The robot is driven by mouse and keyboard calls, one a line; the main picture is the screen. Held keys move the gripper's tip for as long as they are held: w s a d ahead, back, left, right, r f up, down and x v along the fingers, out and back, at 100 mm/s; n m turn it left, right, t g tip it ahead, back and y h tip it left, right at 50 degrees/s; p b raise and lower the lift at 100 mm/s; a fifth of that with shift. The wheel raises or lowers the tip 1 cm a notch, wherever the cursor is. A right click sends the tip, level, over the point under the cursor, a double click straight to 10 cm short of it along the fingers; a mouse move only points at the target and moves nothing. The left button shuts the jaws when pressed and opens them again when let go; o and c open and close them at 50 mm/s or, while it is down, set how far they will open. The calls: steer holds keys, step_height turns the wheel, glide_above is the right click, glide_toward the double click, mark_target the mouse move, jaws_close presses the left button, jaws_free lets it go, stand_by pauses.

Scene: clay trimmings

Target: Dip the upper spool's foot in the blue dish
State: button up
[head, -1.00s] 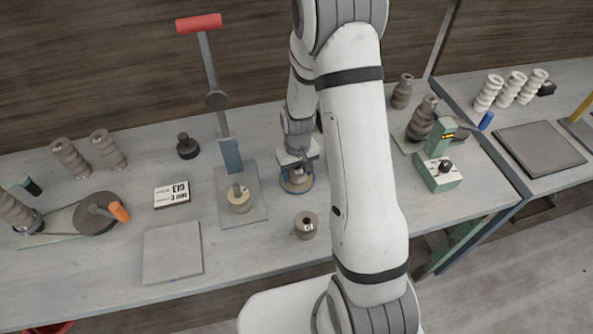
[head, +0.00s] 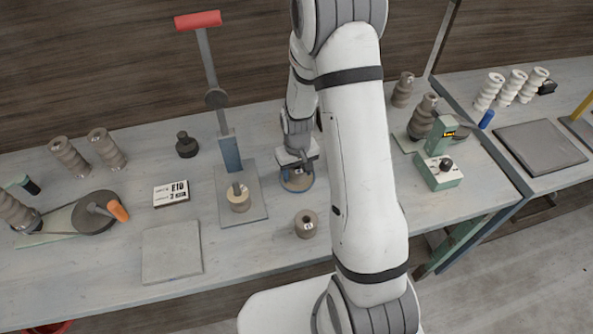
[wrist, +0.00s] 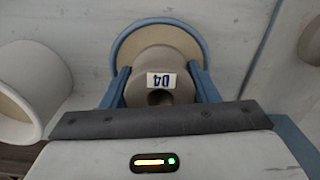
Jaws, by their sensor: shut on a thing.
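My gripper (wrist: 160,88) is shut on a grey-brown spool (wrist: 160,62) with a white label on its top. One blue finger lies on each side of the spool. The blue dish (wrist: 124,37), with a blue rim and tan inside, shows behind and around the spool in the wrist view. In the head view my gripper is over the dish (head: 296,187), and the spool is mostly hidden by it. The spool's foot is hidden, so I cannot tell whether it touches the dish's contents. A second labelled spool (head: 306,224) stands in front of the dish.
A press with a red handle (head: 198,20) stands left of the dish, with a round piece (head: 239,199) on its base. A white card (head: 171,194) and grey slab (head: 171,250) lie further left. A green device (head: 438,172) stands right. A pale, round-mouthed thing (wrist: 33,85) shows in the wrist view.

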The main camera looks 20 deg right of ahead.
steer(key=shift+r, duration=0.15)
step_height(320, 180, up, 7)
steer(key=p, duration=0.4)
stand_by(0.8)
stand_by(0.4)
